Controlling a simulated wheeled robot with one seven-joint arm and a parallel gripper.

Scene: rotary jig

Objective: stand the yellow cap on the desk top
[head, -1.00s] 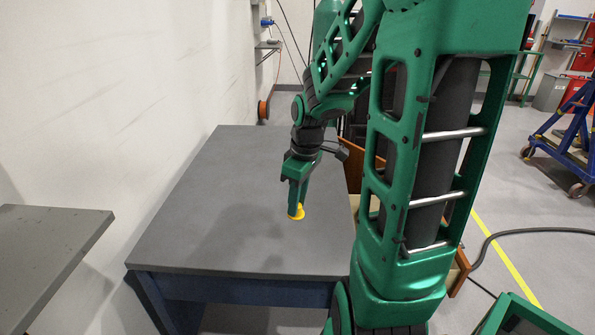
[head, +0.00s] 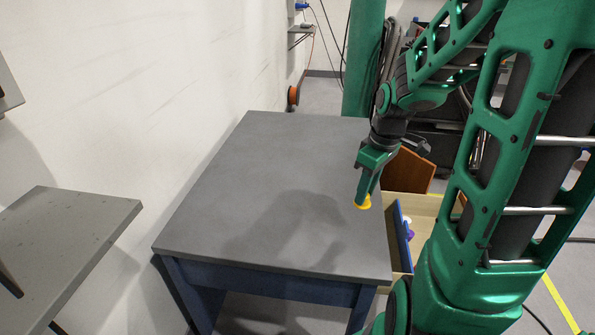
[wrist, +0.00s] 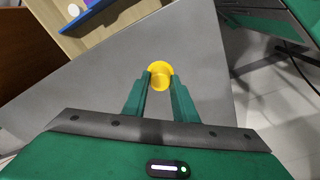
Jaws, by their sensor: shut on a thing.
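The yellow cap (head: 362,202) is at the tips of my gripper (head: 364,193), over the right part of the grey desk top (head: 250,170). In the wrist view the cap (wrist: 160,74) sits between the two green fingers of my gripper (wrist: 161,82), which are shut on it. Its round rim faces the camera. The grey desk top lies behind the cap in the wrist view. I cannot tell whether the cap touches the desk or is held just above it.
An open wooden drawer (head: 420,215) juts out at the desk's right side, with a blue divider (head: 399,237) and a purple-and-white item (head: 409,228) inside. A grey bench (head: 70,235) stands at the left by the white wall. The desk's middle and left are clear.

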